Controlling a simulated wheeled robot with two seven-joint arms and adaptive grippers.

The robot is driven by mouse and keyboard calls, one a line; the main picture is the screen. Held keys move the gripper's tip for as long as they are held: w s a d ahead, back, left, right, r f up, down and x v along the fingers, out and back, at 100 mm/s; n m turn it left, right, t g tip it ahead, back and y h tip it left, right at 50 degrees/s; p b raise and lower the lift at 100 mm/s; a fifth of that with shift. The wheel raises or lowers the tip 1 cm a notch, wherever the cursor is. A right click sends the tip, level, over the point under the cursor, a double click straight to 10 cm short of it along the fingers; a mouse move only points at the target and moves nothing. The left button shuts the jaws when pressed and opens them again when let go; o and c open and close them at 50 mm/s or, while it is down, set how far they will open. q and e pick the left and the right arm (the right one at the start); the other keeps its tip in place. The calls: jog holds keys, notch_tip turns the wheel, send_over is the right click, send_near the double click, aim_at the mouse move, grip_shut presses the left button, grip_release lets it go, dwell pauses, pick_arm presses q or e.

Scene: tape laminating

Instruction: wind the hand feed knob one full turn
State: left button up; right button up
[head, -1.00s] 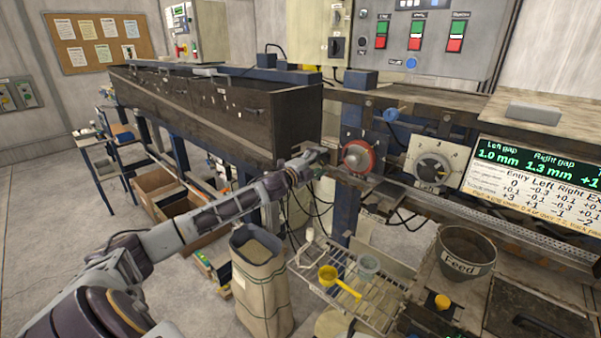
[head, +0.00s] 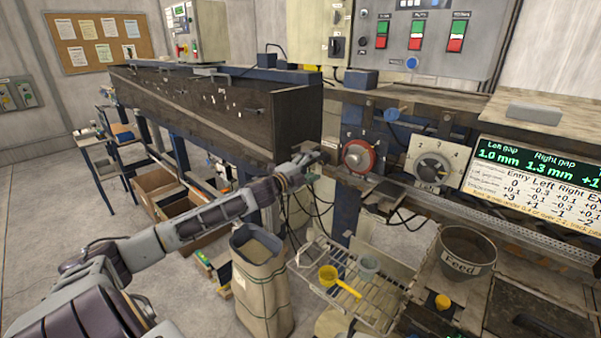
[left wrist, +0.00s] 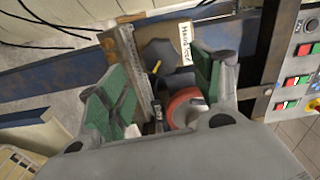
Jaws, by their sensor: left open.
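The hand feed knob is a red-rimmed round knob (head: 358,156) on a grey plate at the machine's front, right of the long dark trough. In the left wrist view the red knob (left wrist: 183,106) shows partly, beside a "Hand feed" label (left wrist: 186,44). My left gripper (head: 318,157) is just left of the knob in the head view. Its green-padded fingers are spread in the left wrist view (left wrist: 160,95), with the knob seen between them, nearer the right finger. I cannot tell whether they touch it. My right gripper is out of view.
A second dial (head: 432,170) sits right of the knob, and a gap display (head: 535,165) further right. Below are a wire rack (head: 345,285) with a yellow scoop, a paper sack (head: 262,285) and a Feed bucket (head: 466,255). Dark cables hang under the gripper.

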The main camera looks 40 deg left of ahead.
pick_arm(q)
jog(key=shift+s+a, duration=0.2)
jog(key=shift+s, duration=2.4)
jog(key=shift+n, duration=0.5)
